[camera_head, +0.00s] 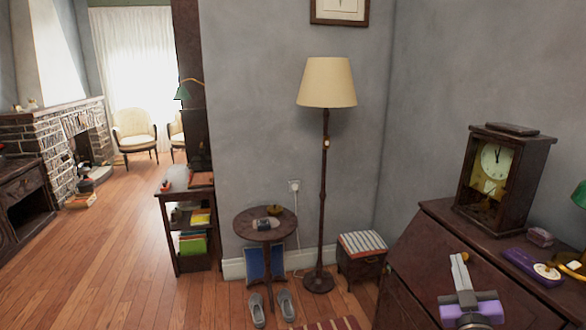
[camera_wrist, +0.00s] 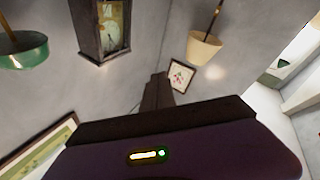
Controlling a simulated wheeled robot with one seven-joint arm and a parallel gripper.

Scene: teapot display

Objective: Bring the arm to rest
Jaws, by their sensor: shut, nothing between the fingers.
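My gripper (camera_head: 459,264) is at the lower right of the head view, in front of the dark wooden bureau. Its pale fingers are together and point upward, with nothing between them. My purple wrist is below them. In the wrist view my gripper (camera_wrist: 156,82) shows as dark fingers closed together, reaching up from the purple housing. The room looks upside down there. The gripper looks clear of the objects around it, but its exact distance from the bureau front is hard to tell.
A mantel clock (camera_head: 491,180) stands on the bureau (camera_head: 431,245), with a purple object (camera_head: 531,267) to its right. A floor lamp (camera_head: 326,85), a round side table (camera_head: 251,231) and a striped-top stool (camera_head: 362,243) stand by the wall. Open wooden floor (camera_head: 125,240) is at left.

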